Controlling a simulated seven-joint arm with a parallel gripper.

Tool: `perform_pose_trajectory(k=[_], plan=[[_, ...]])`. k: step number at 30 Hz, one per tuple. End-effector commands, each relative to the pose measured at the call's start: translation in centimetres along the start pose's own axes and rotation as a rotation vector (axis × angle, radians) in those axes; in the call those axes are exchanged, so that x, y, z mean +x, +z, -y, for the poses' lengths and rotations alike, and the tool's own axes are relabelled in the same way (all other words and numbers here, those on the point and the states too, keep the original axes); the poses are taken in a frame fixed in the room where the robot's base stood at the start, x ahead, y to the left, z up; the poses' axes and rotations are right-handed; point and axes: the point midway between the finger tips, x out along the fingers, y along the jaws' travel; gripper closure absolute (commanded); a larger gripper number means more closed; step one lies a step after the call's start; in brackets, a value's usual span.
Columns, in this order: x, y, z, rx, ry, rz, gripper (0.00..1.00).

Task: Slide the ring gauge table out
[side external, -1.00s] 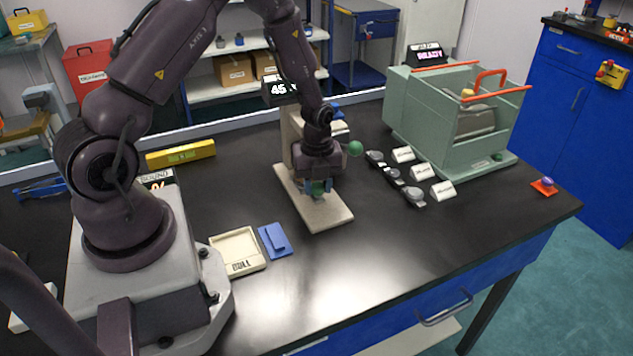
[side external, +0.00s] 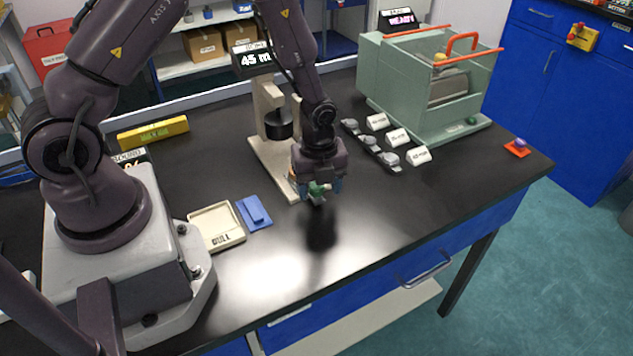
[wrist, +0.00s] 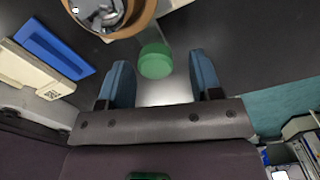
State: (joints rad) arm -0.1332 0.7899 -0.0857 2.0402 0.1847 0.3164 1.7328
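In the wrist view, a round brown-rimmed part with a shiny metal middle (wrist: 105,12) shows at the top edge, partly cut off. I take it for the ring gauge table, but cannot be sure. A round green knob (wrist: 154,61) lies just below it, and a thin strip seems to run between them. My gripper (wrist: 163,75) has its two blue fingers apart, one on each side of the knob, with gaps visible. In the side view my gripper (side external: 318,188) is low at the front end of the beige stand (side external: 269,158); its wrist hides part of that end.
A beige tray (side external: 194,222) and a blue block (side external: 254,212) lie left of the stand. A row of grey pieces with white labels (side external: 397,137) and a green machine (side external: 393,98) stand to the right. The dark bench top in front is clear.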

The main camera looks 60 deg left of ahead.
Motion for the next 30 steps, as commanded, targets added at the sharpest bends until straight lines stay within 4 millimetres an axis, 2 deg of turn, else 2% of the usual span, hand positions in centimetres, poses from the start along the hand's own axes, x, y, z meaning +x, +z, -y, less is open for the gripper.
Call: perform_pose_trajectory(k=[7,11,14,24,30], plan=[[-0.1,0.2,-0.1,-0.002,0.002,0.002,0.42],[-1.1,0.3,0.0,-0.003,-0.002,0.003,0.42],[-2.7,0.3,0.0,-0.003,-0.003,0.004,0.42],[-10.1,0.2,0.0,-0.003,-0.004,0.004,0.42],[-12.4,0.1,0.0,-0.002,-0.001,0.002,0.42]])
